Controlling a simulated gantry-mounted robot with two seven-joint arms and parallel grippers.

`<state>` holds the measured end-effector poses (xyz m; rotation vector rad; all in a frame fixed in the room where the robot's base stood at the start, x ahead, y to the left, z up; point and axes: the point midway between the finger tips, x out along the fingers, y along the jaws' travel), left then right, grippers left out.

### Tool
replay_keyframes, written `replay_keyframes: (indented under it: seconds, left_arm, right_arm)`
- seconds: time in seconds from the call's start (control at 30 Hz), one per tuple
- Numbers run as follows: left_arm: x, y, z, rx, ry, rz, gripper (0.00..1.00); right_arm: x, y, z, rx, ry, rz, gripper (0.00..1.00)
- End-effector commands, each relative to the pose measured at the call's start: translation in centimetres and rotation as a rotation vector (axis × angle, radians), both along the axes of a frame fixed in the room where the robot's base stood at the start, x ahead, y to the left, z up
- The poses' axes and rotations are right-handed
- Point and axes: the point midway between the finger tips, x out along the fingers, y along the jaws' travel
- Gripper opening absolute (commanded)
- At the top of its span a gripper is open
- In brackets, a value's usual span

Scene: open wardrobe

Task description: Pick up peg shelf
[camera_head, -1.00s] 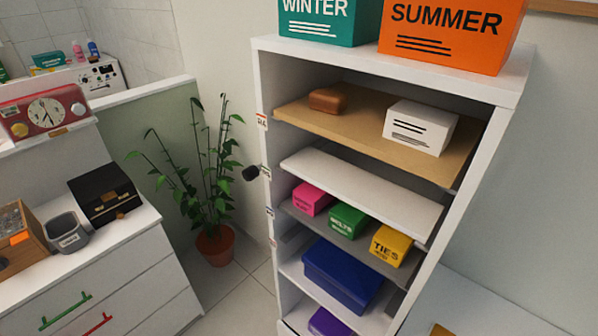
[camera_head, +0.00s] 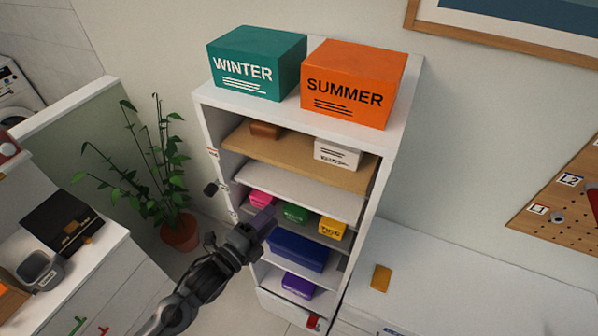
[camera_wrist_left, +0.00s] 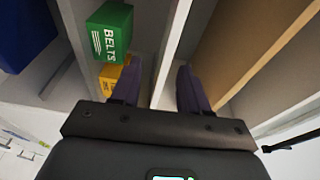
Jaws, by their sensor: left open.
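A white shelf board (camera_head: 290,183) spans the open wardrobe between the tan shelf and the grey shelf with small boxes; I take it as the peg shelf. My left gripper (camera_head: 263,222) is in front of the wardrobe, covering part of the lower shelves. In the left wrist view its two dark fingers (camera_wrist_left: 157,66) are apart and empty. The white board's front edge (camera_wrist_left: 173,40) lines up with the gap between them; I cannot tell whether the tips reach past it. The board's pegs are not clearly visible. My right gripper is not in view.
Green (camera_head: 296,213) and yellow (camera_head: 333,229) boxes sit below the board. The tan shelf (camera_head: 275,149) above holds a white box (camera_head: 338,154) and brown item. Teal (camera_head: 256,63) and orange (camera_head: 353,82) boxes stand on top. A plant (camera_head: 160,165) stands left.

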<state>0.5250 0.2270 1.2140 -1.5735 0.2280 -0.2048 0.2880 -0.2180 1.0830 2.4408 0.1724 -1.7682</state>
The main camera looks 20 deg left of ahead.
Motion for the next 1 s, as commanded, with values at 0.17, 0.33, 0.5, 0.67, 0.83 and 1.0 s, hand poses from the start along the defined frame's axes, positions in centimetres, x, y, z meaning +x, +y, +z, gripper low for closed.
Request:
replay_keyframes:
  seconds: [0.17, 0.33, 0.5, 0.67, 0.83, 1.0]
  left_arm:
    - [1.7, -0.2, 1.3, 0.013, -0.019, -0.004, 0.45]
    - [4.0, -0.9, 1.3, 0.011, -0.020, -0.003, 0.45]
    - [5.4, -1.3, 1.2, 0.012, -0.018, -0.005, 0.45]
    - [6.1, -1.5, 1.2, 0.012, -0.017, -0.004, 0.45]
    - [8.0, -1.9, 1.6, 0.010, -0.017, -0.003, 0.45]
    - [9.9, -2.4, 1.5, 0.010, -0.016, -0.004, 0.45]
  right_arm:
    - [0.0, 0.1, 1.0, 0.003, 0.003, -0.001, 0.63]
    - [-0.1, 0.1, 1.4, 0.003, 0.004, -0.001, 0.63]
    - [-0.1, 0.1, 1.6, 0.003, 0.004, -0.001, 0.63]
    - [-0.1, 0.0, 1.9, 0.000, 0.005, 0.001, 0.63]
    - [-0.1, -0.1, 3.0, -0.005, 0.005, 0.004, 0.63]
    - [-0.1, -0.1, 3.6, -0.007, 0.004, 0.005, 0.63]
